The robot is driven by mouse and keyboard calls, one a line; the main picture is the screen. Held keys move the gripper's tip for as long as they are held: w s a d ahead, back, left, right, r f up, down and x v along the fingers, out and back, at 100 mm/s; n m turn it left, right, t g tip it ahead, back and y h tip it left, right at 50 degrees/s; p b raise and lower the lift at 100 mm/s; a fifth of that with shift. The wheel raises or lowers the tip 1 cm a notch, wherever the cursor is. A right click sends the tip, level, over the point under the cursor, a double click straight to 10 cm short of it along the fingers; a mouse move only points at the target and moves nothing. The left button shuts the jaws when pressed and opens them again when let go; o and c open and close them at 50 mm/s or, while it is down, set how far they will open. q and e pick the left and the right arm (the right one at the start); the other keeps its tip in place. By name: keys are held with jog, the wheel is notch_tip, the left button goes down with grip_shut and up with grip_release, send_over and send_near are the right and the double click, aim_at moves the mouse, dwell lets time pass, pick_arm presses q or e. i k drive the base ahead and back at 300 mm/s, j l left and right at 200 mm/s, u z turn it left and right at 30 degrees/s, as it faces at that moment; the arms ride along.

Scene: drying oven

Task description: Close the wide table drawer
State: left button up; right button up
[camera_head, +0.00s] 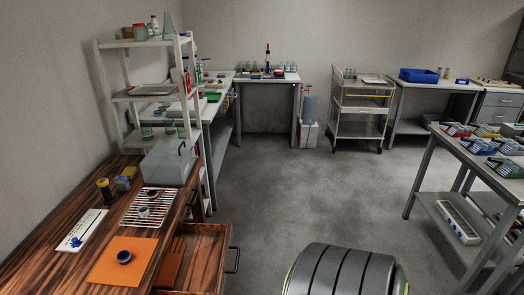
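The wooden table (60,215) stands at the left. Its wide drawer (208,245) sticks out to the right from under the tabletop, so it is open. A dark handle (235,260) is on the drawer's outer front. A reddish-brown flat piece (170,262) shows inside the drawer. The near end of the drawer is cut off by the bottom of the picture. Neither my left nor my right gripper is in view.
On the tabletop are an orange mat (112,270) with a dark round dish (124,257), a wire rack (152,218) and a translucent box (165,168). Grey floor (280,200) is free beyond the drawer. A side table (455,150) stands at the right.

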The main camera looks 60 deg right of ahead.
aim_at(203, 270)
jog(key=z, duration=1.65)
